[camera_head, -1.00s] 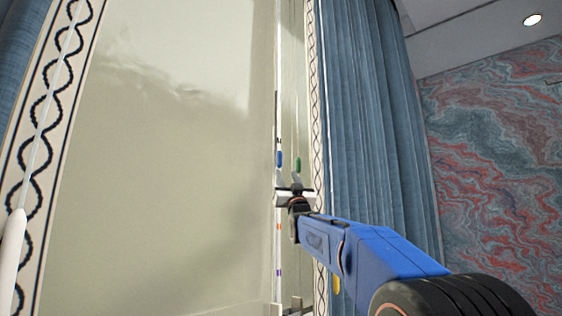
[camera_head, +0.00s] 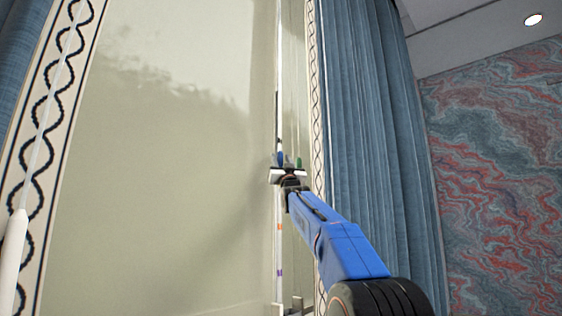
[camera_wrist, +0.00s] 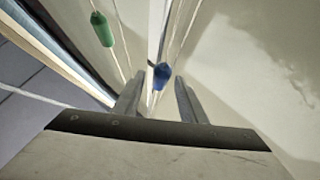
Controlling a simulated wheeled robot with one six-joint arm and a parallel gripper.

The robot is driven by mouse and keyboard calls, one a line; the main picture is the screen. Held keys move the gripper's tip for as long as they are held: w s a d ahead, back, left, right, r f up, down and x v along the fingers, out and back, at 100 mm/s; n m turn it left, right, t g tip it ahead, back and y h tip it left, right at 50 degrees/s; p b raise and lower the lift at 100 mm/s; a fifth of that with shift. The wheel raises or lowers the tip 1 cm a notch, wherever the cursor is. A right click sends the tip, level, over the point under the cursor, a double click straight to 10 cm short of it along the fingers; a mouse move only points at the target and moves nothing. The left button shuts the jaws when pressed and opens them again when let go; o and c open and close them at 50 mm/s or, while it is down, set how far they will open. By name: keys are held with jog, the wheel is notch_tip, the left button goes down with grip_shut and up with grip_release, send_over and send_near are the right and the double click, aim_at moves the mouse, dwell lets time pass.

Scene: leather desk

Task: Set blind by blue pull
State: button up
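The blue pull (camera_head: 280,157) hangs on a cord in front of the blind (camera_head: 165,150), just above my gripper (camera_head: 289,165) in the head view. In the wrist view the blue pull (camera_wrist: 161,76) shows between the tips of my two fingers (camera_wrist: 158,95). The fingers are apart with a gap between them, and I see no contact with the pull. A green pull (camera_head: 299,162) hangs just right of the blue one; in the wrist view it (camera_wrist: 102,29) is left of the fingers, outside the gap.
A blue curtain (camera_head: 365,120) hangs to the right of the cords, beside a patterned trim strip (camera_head: 319,110). A marbled wall (camera_head: 500,170) is farther right. A marked strip (camera_head: 279,250) with orange and purple bands runs down below my gripper. A white rod (camera_head: 13,255) stands at far left.

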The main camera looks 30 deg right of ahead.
jog(key=shift+c, duration=0.7)
grip_shut()
notch_tip(320, 180, down, 36)
jog(key=shift+f, duration=0.25)
jog(key=shift+o, duration=0.7)
grip_release()
jog(key=v, duration=1.7)
jog(key=shift+s+f, duration=0.15)
